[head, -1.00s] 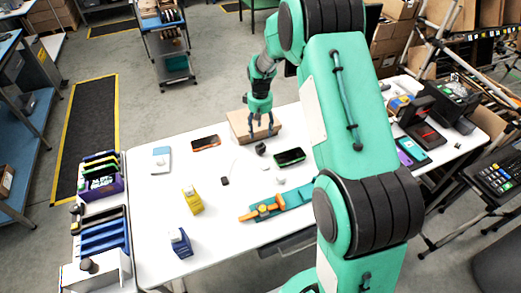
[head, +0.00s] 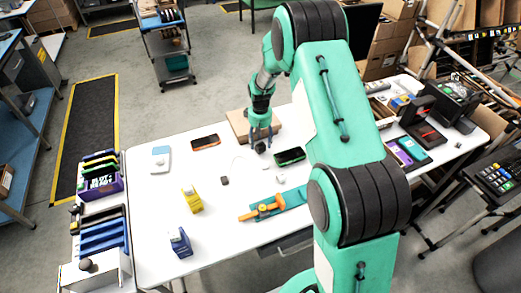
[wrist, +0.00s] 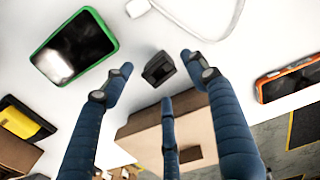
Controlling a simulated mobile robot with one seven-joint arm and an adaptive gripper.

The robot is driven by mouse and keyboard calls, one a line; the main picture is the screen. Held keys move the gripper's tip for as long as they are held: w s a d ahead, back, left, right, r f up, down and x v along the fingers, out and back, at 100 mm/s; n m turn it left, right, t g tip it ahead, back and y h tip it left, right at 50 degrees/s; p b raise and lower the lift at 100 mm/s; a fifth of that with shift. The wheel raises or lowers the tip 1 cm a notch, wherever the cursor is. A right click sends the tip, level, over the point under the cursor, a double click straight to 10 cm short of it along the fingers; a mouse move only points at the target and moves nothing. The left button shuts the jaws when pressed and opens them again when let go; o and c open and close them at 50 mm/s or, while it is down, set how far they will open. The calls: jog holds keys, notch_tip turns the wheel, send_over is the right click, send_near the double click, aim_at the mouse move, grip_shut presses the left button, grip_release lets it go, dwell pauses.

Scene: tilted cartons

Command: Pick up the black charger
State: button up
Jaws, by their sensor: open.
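The black charger (wrist: 158,69) is a small dark block on the white table. In the wrist view it lies between and just beyond the fingertips of my gripper (wrist: 156,63), with no finger visibly touching it. In the head view the charger (head: 261,147) is close below my gripper (head: 263,136), beside the cardboard box. My gripper is open and empty, its blue fingers spread. The fingers partly cover the box in both views.
A cardboard box (wrist: 140,138) stands right behind the charger. A green-edged phone (wrist: 75,47) and an orange-edged phone (wrist: 290,78) lie on either side. A white cable (wrist: 237,18) lies close by. A yellow item (head: 192,199) stands farther left.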

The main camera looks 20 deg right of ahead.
aim_at(261, 149)
jog(key=shift+f, duration=0.3)
jog(key=shift+f, duration=0.1)
jog(key=shift+d+f, duration=0.1)
jog(key=shift+f, duration=2.4)
jog(key=c, duration=1.4)
